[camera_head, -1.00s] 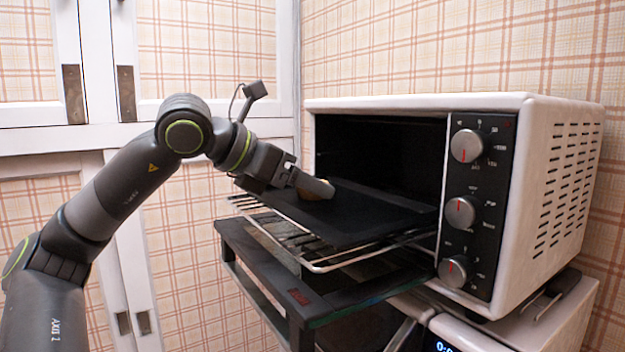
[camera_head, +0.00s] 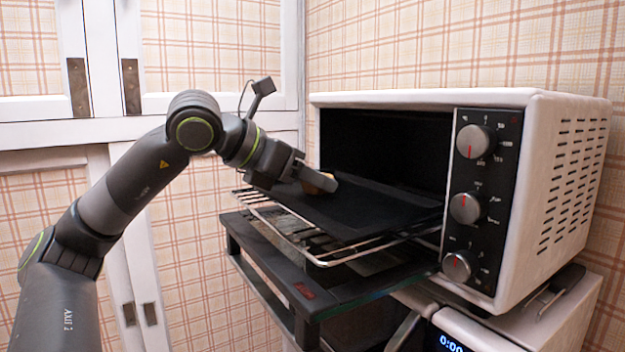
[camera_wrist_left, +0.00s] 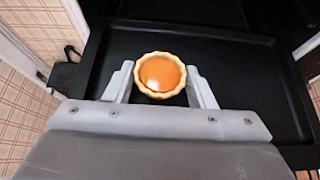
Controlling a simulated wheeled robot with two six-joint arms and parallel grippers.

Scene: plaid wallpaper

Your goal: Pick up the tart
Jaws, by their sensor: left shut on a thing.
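The tart (camera_wrist_left: 160,74) has a pale fluted crust and a shiny orange filling. In the left wrist view it sits between the two fingers of my left gripper (camera_wrist_left: 161,88), which is shut on it. In the head view the tart (camera_head: 318,180) is mostly hidden behind the gripper (camera_head: 322,184), with only part of its crust showing. I cannot tell whether the tart touches the tray. My right gripper is not in view.
The tray rests on a wire rack (camera_head: 330,262) that sticks out of the white toaster oven (camera_head: 555,180). The oven's door (camera_head: 330,295) hangs open below the rack. White cabinet doors (camera_head: 200,120) stand behind my left arm. Oven walls enclose the tray's rear.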

